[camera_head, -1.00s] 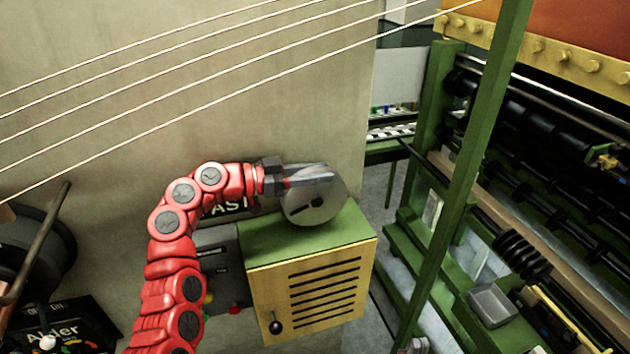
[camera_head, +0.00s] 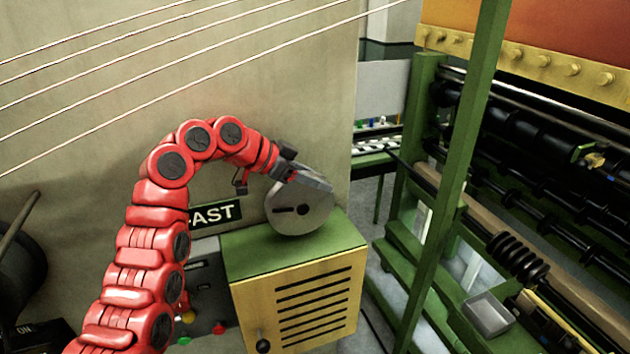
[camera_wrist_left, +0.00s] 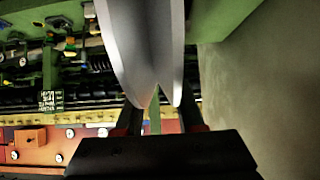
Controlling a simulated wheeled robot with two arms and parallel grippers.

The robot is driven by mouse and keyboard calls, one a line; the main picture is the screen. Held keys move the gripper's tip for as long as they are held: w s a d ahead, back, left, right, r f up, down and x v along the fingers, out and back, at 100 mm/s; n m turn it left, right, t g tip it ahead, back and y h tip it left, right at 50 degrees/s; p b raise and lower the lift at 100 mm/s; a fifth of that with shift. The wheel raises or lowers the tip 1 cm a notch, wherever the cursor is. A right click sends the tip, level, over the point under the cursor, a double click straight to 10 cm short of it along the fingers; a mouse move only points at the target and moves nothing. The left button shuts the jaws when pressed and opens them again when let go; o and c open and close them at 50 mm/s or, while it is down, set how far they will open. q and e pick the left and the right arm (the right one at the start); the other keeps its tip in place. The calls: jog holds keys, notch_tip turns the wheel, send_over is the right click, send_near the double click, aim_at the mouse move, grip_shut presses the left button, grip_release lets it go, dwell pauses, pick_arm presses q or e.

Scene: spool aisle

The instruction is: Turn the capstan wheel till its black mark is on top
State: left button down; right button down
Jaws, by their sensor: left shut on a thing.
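The capstan wheel (camera_head: 300,218) is a grey disc standing upright above the green-topped machine box in the head view. Its black mark (camera_head: 285,209) is a short bar pointing left from the dark hub at the middle. My left gripper (camera_head: 316,181) is shut on the wheel's upper rim, coming in from the upper left and tilted down to the right. In the left wrist view the grey wheel (camera_wrist_left: 146,40) stands edge-on between the two fingers, which hide part of the rim. My right gripper is not in view.
The box (camera_head: 300,300) below has a yellow slatted front and a dark knob (camera_head: 263,345). A "FAST" sign (camera_head: 214,213) is on the wall behind. A green post (camera_head: 460,170) and machine frame stand at the right. Threads cross overhead.

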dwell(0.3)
pick_arm(q)
jog(key=c, duration=0.5)
grip_release()
jog(key=shift+b+v, duration=2.3)
jog(key=shift+v, duration=6.4)
